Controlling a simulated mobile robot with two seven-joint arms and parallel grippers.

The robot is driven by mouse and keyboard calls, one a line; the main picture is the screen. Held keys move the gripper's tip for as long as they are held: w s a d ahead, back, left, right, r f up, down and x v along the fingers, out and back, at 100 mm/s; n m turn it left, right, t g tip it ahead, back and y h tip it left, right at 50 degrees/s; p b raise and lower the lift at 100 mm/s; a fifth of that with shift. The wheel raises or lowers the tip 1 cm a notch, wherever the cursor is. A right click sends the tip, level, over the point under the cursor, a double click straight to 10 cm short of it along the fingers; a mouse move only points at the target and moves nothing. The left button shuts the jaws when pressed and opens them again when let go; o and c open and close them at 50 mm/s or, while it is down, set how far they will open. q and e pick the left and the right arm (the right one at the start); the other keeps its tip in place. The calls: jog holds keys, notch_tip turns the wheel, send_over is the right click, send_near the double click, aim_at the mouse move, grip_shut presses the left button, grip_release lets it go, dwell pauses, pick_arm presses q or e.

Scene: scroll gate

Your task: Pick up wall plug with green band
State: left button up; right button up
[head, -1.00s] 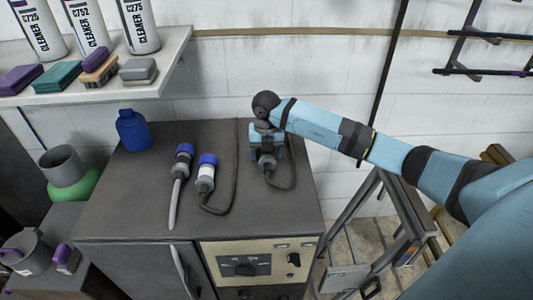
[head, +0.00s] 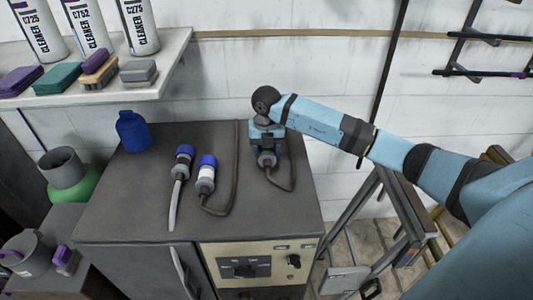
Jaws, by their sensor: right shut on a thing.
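My right gripper (head: 266,147) points down over the right part of the dark cabinet top and is shut on a grey plug (head: 267,160). The plug's dark cable curves down and to its right. The gripper hides the plug's upper part, and I see no green band on it. Two other plugs lie to the left: a dark grey one with a blue end (head: 184,157) and a light cable, and a whitish one with a blue end (head: 206,174) and a dark cable. My left gripper is not in view.
A blue bottle (head: 133,131) stands at the cabinet top's (head: 140,210) back left. A shelf (head: 110,92) with cleaner bottles and brushes hangs at upper left. A green-and-grey container (head: 66,175) is left of the cabinet. A folding ladder (head: 390,215) stands at right.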

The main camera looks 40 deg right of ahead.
notch_tip(320, 180, up, 18)
